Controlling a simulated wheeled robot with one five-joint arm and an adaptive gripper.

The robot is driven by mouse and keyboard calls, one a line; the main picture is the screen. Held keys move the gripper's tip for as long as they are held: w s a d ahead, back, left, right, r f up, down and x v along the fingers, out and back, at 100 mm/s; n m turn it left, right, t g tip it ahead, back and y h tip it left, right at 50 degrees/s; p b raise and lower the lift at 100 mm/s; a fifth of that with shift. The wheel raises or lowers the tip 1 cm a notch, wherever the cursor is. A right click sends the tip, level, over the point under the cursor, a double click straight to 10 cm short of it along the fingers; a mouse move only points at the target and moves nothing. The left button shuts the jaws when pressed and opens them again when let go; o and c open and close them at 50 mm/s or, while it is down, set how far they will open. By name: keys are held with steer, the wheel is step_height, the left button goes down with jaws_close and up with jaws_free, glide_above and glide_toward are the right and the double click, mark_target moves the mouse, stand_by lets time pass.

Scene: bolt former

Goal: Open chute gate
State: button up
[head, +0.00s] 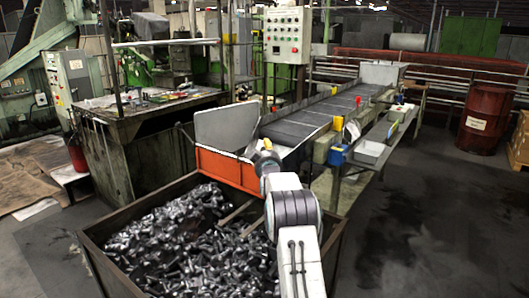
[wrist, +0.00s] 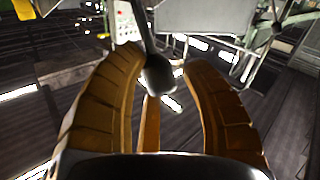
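The chute (head: 318,116) slopes down toward the front and ends in an orange-fronted mouth (head: 224,170) above the bolt bin. A pale metal plate (head: 226,127) stands upright at that mouth; I cannot tell whether it is the gate. My gripper (head: 264,146) is beside the right end of the mouth, small and partly hidden by my arm in the head view. In the wrist view, a dark rod with a rounded knob (wrist: 160,76) reaches down between the brown fingertips of my gripper (wrist: 162,66). The fingers are apart, with a gap at the right of the knob.
A rusty bin (head: 330,250) full of dark bolts (head: 200,245) stands below the mouth. A control panel (head: 287,35) is behind the chute. A workbench (head: 140,140) stands at left, a red drum (head: 485,120) at right. The floor at right is clear.

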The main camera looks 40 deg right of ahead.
steer(key=shift+r, duration=0.15)
jaws_close()
